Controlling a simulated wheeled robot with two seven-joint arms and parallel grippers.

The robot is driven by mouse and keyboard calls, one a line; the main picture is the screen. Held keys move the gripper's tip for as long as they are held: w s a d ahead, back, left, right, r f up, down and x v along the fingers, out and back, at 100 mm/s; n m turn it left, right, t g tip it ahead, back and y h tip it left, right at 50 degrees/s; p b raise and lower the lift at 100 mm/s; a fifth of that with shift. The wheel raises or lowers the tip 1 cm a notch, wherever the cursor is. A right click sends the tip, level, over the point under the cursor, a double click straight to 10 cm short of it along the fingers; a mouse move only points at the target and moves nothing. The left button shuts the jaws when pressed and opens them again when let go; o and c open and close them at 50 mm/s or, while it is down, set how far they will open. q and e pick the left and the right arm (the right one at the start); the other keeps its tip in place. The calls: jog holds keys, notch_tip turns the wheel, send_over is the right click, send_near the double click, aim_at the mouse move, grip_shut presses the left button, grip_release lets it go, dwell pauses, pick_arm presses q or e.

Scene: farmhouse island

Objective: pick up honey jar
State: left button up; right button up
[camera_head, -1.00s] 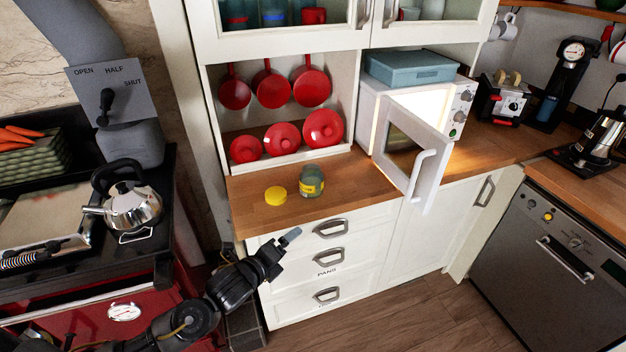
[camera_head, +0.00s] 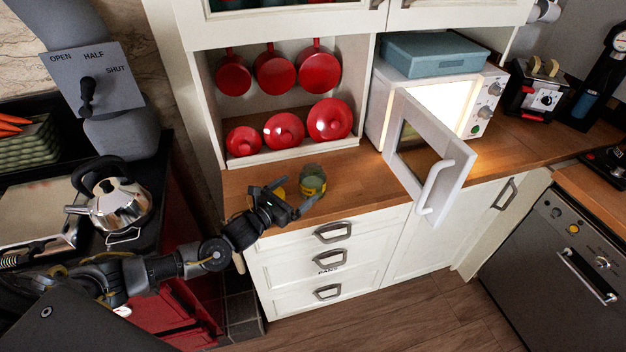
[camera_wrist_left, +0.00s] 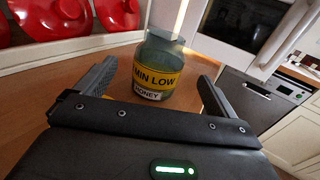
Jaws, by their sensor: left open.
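The honey jar (camera_head: 312,181) is a glass jar with a yellow label. It stands upright on the wooden counter below the red pots. In the left wrist view the honey jar (camera_wrist_left: 158,68) shows its "MIN LOW" and "HONEY" labels and an open-looking top. My left gripper (camera_head: 289,192) is open at the counter's front edge, just left of the jar. In the left wrist view the left gripper's fingers (camera_wrist_left: 155,88) stand on either side of the jar, which is ahead of and partly between them.
Red pots (camera_head: 284,131) stand on a shelf behind the counter. The microwave (camera_head: 436,100) is at the right, its door (camera_head: 428,150) swung open over the counter edge. A kettle (camera_head: 119,204) sits on the stove at the left. The counter (camera_head: 352,180) right of the jar is clear.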

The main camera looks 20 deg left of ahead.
aim_at(303, 187)
pick_arm(q)
jog(key=shift+w+f, duration=0.2)
jog(key=shift+f, duration=0.7)
jog(key=shift+w+d+r+p, duration=0.25)
jog(key=shift+w+r+p, duration=0.05)
jog(key=shift+w, duration=0.25)
jog(key=p+x, duration=0.1)
jog(key=x, duration=0.3)
jog(key=shift+w+d+r, duration=0.1)
jog(key=shift+w+d, duration=0.1)
jog(key=shift+w, duration=0.15)
jog(key=shift+w+d+p, duration=0.25)
jog(key=shift+w+p, duration=0.05)
jog(key=shift+w, duration=0.2)
jog(key=c, duration=1.3)
pick_arm(e)
jog(key=w+r, duration=0.2)
jog(key=w, duration=0.1)
jog(key=shift+r, duration=0.25)
